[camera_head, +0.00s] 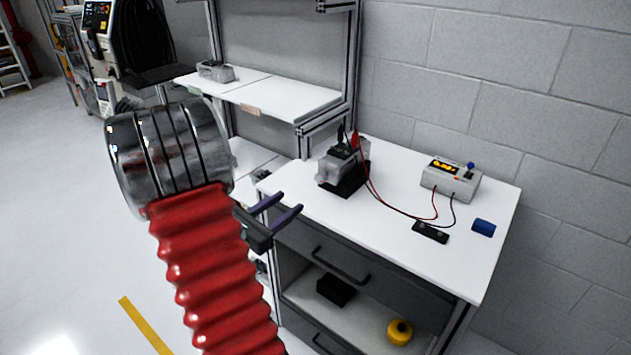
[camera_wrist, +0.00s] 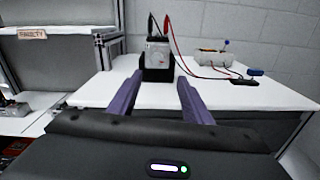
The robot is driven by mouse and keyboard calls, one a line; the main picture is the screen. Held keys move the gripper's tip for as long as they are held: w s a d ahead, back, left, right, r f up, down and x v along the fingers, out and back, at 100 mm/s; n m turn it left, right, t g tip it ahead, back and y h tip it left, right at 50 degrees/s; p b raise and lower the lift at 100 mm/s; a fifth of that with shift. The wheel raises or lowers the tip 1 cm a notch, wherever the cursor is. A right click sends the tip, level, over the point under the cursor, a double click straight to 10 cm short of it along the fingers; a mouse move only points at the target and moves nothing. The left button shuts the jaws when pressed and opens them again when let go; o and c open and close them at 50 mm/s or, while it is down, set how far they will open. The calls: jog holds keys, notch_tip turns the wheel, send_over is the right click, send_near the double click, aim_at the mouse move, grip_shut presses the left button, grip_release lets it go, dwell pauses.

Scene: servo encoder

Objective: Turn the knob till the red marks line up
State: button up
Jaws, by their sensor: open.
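The servo unit (camera_head: 337,171) sits on a black base on the white tabletop (camera_head: 421,247), with a red and a black clip on top. In the wrist view its pale front face (camera_wrist: 157,53) points toward me, with a small round part on it. The knob's red marks are too small to make out clearly. My gripper (camera_head: 285,206) is open and empty near the table's left front edge, short of the servo. In the wrist view its two purple fingers (camera_wrist: 155,97) stand apart, with the servo beyond and between them.
A grey box with a yellow display (camera_head: 450,180) and blue-topped lever stands at the back right, wired to the clips. A black block (camera_head: 430,233) and a blue cylinder (camera_head: 484,228) lie near it. Shelving (camera_head: 262,92) rises to the left. The tabletop before the servo is clear.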

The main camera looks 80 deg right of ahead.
aim_at(319, 180)
jog(key=shift+d+f+n, duration=0.25)
jog(key=shift+d+n, duration=0.05)
jog(key=shift+d, duration=0.1)
jog(key=x, duration=1.3)
jog(key=shift+d+r, duration=0.15)
jog(key=shift+d, duration=0.25)
jog(key=shift+c, duration=0.2)
jog(key=c, duration=1)
jog(key=shift+s, duration=0.1)
jog(key=shift+n, duration=0.4)
